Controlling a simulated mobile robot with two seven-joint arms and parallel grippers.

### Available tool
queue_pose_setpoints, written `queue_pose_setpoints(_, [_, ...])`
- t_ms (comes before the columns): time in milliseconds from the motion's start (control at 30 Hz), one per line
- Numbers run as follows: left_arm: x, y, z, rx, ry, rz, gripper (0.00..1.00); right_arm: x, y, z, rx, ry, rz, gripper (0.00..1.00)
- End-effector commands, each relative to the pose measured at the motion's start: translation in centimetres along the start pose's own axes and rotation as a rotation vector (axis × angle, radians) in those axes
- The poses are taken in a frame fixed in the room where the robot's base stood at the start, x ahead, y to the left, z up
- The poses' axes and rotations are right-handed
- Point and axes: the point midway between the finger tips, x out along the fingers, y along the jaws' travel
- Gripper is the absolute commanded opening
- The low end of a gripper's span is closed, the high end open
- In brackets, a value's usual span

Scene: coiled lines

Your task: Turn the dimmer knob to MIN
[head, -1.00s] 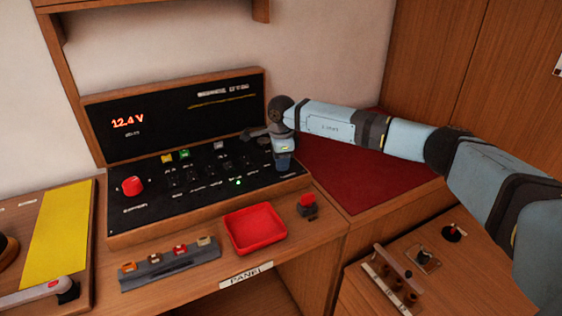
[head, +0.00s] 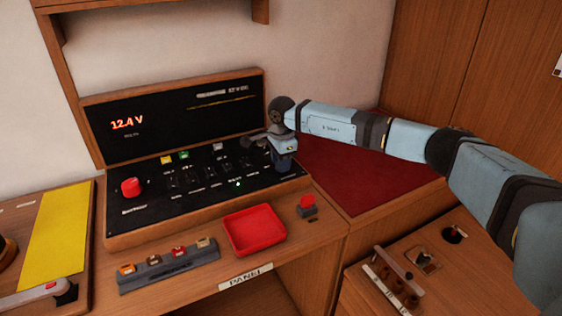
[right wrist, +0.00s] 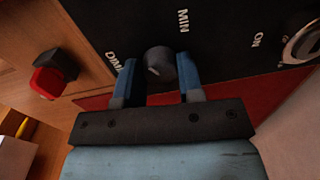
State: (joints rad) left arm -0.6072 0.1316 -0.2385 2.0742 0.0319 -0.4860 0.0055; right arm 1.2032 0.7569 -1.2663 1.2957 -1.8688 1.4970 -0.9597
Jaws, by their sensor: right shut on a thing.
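The dark round dimmer knob (right wrist: 159,66) sits on the black panel (head: 145,205), between the labels MIN (right wrist: 183,20) and DIM (right wrist: 114,62) in the right wrist view. My right gripper (right wrist: 158,78) has one blue finger on each side of the knob and is shut on it. In the head view my right gripper (head: 285,168) points down at the right end of the panel and hides the knob. The knob's pointer mark cannot be made out. My left gripper is not in view.
A red knob (head: 131,187) is at the panel's left, with several switches between. In front are a red tray (head: 254,230), a fuse strip (head: 168,267) and a red button (head: 308,203). Another round dial (right wrist: 302,42) marked ON shows in the right wrist view.

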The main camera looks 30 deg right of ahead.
Motion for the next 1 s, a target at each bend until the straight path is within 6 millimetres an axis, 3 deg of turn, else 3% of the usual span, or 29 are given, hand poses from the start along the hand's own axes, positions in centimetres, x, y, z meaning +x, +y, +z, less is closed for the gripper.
queue_pose_setpoints(33, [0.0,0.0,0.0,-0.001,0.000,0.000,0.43,-0.1,-0.1,-0.1,0.000,0.001,-0.003,0.42])
queue_pose_setpoints(100, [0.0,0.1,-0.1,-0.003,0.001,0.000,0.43,-0.1,-0.1,0.0,0.000,0.000,-0.003,0.58])
queue_pose_setpoints(133, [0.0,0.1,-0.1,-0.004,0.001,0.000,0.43,-0.1,-0.1,0.0,0.000,0.000,-0.002,0.60])
queue_pose_setpoints(400, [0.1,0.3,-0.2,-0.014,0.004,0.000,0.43,-0.1,0.0,0.0,0.000,0.000,-0.001,0.60])
queue_pose_setpoints(533, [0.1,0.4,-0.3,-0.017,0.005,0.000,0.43,-1.2,-0.1,0.0,0.000,0.000,-0.003,0.60])
queue_pose_setpoints(1000, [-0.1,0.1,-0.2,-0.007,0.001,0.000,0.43,-11.1,-0.1,0.0,0.000,0.000,-0.005,0.60])
